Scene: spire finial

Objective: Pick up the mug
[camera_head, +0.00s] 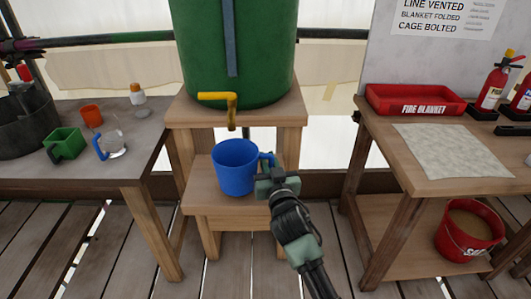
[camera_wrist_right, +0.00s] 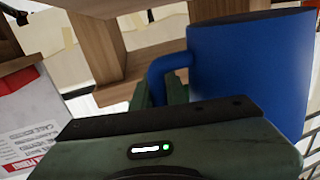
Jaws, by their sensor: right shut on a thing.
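A blue mug (camera_head: 234,168) stands upright at the low wooden step (camera_head: 206,207), under the yellow tap (camera_head: 225,101) of a green barrel. Whether its base touches the step I cannot tell. My right gripper (camera_head: 270,168) is at the mug's right side, shut on its handle. In the right wrist view the mug (camera_wrist_right: 248,70) fills the right side, and its handle (camera_wrist_right: 165,72) runs down between the fingers (camera_wrist_right: 165,95), partly hidden by the gripper body. My left gripper is not in view.
The green barrel (camera_head: 270,40) stands on a wooden stand (camera_head: 180,112) behind the step. A left table (camera_head: 95,165) holds a green cup, an orange cup and a clear mug. A right table (camera_head: 385,150) holds a red tray and a folded blanket; a red bucket (camera_head: 468,232) sits below.

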